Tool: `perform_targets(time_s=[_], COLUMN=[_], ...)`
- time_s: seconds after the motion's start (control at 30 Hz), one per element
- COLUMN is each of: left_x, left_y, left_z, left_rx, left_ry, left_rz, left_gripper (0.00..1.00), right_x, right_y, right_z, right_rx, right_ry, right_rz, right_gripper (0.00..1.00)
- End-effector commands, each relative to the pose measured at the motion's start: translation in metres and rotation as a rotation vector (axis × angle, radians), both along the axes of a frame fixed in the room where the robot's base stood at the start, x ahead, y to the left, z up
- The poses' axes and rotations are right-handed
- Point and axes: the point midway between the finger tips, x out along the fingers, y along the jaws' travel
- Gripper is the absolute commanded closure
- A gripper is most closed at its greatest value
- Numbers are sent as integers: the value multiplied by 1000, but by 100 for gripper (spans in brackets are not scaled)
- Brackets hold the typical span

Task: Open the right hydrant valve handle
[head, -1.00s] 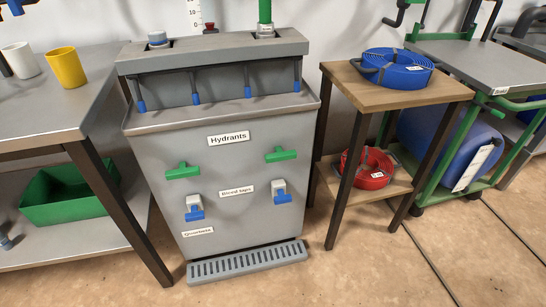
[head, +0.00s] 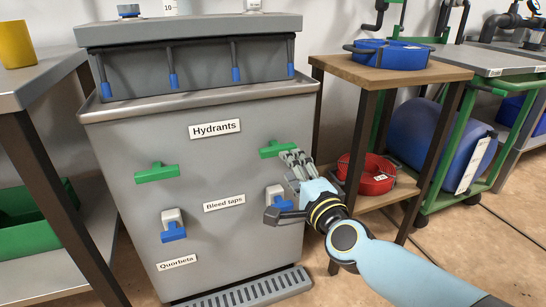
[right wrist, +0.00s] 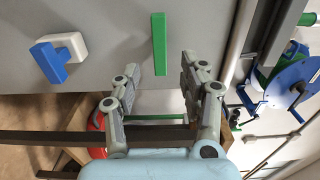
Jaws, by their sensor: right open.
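In the right wrist view the green handle (right wrist: 160,43) stands straight ahead, in line with the gap between my fingers. My right gripper (head: 280,184) is open and empty, just below and in front of the handle. In the right wrist view its two fingers (right wrist: 155,87) are spread and appear apart from the handle. The left hydrant handle (head: 157,172) is also green and level. My left gripper is not in view.
Below the handles are two blue-and-white bleed taps, the left one (head: 173,226) clear and the right one (head: 274,193) partly hidden by my gripper.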

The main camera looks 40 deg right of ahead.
Motion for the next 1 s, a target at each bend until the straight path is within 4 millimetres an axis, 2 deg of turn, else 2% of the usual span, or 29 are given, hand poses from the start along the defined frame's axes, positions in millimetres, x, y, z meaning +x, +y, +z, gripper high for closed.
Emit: perform_targets(time_s=[0.2, 0.4, 0.57, 0.83, 1.0], left_x=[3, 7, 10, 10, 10], left_y=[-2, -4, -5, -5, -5], left_z=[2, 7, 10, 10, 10], left_rx=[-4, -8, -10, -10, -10], left_ry=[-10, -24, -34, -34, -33], left_rz=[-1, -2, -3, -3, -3], left_gripper=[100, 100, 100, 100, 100], right_x=[44, 73, 83, 83, 83], right_y=[-11, -18, -20, -20, -20], right_z=[0, -1, -1, 0, 0], right_rx=[0, -1, -1, -2, -1], right_ry=[-1, 2, 2, 3, 2], right_rz=[0, 1, 1, 1, 1], right_gripper=[57, 57, 57, 58, 80])
